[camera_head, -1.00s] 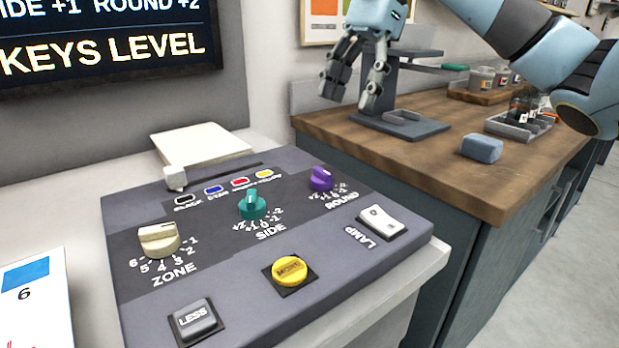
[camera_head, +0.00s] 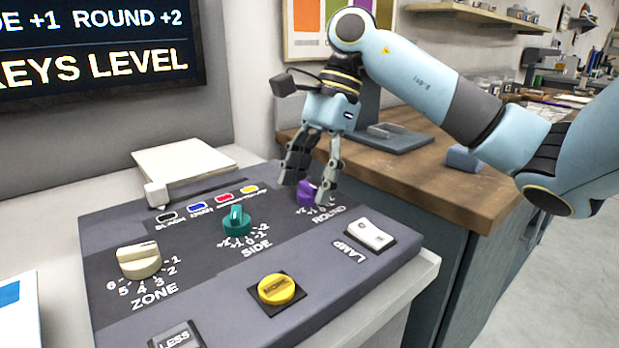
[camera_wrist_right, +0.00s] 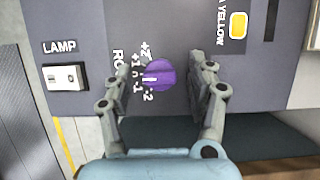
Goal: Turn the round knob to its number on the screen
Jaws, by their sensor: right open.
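The purple round knob (camera_head: 306,191) sits on the grey panel (camera_head: 225,290) above the ROUND label. In the right wrist view the knob (camera_wrist_right: 159,75) lies between my right fingers, with a white pointer line and a scale from -2 to +2 on its left. My right gripper (camera_head: 308,190) is open, its fingers pointing down on either side of the knob; it also shows in the wrist view (camera_wrist_right: 158,90). I cannot tell whether a finger touches the knob. The dark screen (camera_head: 95,45) reads ROUND +2 and KEYS LEVEL. My left gripper is out of view.
The teal SIDE knob (camera_head: 236,222), cream ZONE knob (camera_head: 139,262), yellow MORE button (camera_head: 276,289), LESS button (camera_head: 176,337) and white LAMP switch (camera_head: 370,235) share the panel. A wooden bench (camera_head: 450,188) stands behind on the right.

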